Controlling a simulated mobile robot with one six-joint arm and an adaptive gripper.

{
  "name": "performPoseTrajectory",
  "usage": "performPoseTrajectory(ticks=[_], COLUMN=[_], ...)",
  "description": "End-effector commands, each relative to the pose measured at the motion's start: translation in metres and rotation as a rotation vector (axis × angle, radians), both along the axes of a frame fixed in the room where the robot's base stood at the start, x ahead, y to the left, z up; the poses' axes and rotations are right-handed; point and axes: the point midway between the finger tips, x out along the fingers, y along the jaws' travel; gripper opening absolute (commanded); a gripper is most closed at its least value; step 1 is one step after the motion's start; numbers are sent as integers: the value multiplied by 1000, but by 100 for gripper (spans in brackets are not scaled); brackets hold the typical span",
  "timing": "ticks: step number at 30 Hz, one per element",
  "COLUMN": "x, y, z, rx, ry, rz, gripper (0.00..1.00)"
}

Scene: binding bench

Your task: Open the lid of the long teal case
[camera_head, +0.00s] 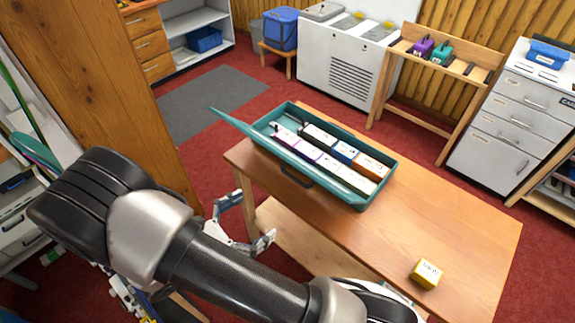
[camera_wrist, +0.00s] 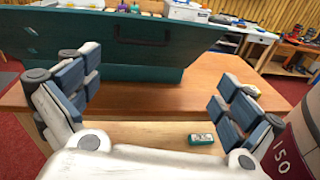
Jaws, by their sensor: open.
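The long teal case (camera_head: 350,198) sits on the wooden table in the head view, and several labelled boxes show inside it. Its lid (camera_head: 238,124) stands open, sloping outward on the left side, seen nearly edge-on. A dark handle (camera_head: 297,177) is on the near long side; it also shows in the wrist view (camera_wrist: 155,40) across the broad teal face (camera_wrist: 70,60). My gripper (camera_head: 246,222) is open and empty beside the table's near edge, apart from the case. In the wrist view its spread fingers (camera_wrist: 158,97) are below the handle.
A yellow box (camera_head: 425,274) stands at the table's near right corner; the tabletop (camera_head: 440,225) between is clear. A small teal-and-white item (camera_wrist: 200,139) lies on a lower wooden surface. A wooden post (camera_head: 85,70) rises at left. A rack (camera_head: 440,65) and drawers (camera_head: 510,115) stand behind.

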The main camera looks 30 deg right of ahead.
Motion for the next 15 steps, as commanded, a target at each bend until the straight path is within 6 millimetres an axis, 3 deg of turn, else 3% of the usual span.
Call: performPoseTrajectory(ticks=[3,8,15], x=[5,9,20], y=[10,11,-23], z=[-16,-23,-24], rx=[-75,-112,-112], ry=[39,56,57], rz=[87,131,126], gripper=[100,100,100])
